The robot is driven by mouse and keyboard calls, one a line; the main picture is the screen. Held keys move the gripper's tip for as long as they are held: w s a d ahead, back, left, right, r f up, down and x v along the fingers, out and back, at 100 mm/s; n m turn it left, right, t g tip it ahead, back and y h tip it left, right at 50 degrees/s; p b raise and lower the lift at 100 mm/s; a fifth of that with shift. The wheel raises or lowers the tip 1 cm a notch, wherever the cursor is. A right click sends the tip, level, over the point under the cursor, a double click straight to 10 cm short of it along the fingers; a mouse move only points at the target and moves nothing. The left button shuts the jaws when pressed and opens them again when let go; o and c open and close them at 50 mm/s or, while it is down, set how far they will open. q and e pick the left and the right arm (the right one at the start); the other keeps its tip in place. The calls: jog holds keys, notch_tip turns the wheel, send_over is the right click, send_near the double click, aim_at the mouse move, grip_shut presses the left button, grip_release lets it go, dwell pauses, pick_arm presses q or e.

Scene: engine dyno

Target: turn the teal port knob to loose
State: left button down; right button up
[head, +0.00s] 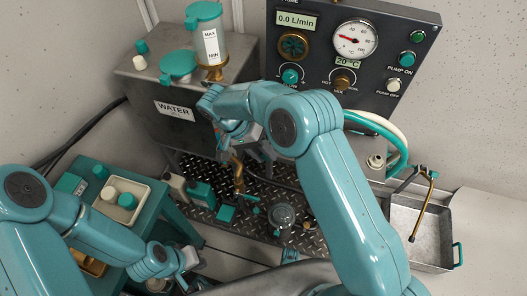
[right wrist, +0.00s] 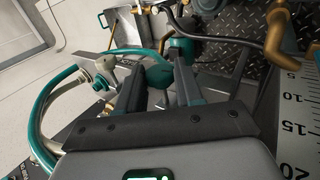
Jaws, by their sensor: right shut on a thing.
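The teal port knob (right wrist: 159,75) shows in the right wrist view as a rounded teal part between the two dark fingers of my right gripper (right wrist: 158,66). The gripper is shut on it. Any mark of its turned position is hidden. In the head view my right gripper (head: 262,150) is low in front of the grey tank, largely covered by my own forearm. The knob is hidden there. My left gripper (head: 188,262) is at the lower left, beside the teal stand, away from the knob. Its finger opening is too small to judge.
The control panel (head: 400,58) stands behind, with the grey WATER tank (head: 140,90) left of it. Teal and white hoses (head: 397,150) curve at right. A metal basin (head: 432,255) is farther right. The diamond-plate bench (head: 205,172) carries several small fittings. A cream tray (head: 101,207) holds caps.

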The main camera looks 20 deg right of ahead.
jog(key=shift+w, duration=0.1)
jog(key=o, duration=1)
jog(key=shift+r, duration=0.1)
jog(key=p+v, duration=0.1)
jog(key=v, duration=0.6)
jog(key=shift+a+r, duration=0.1)
jog(key=shift+r, duration=0.05)
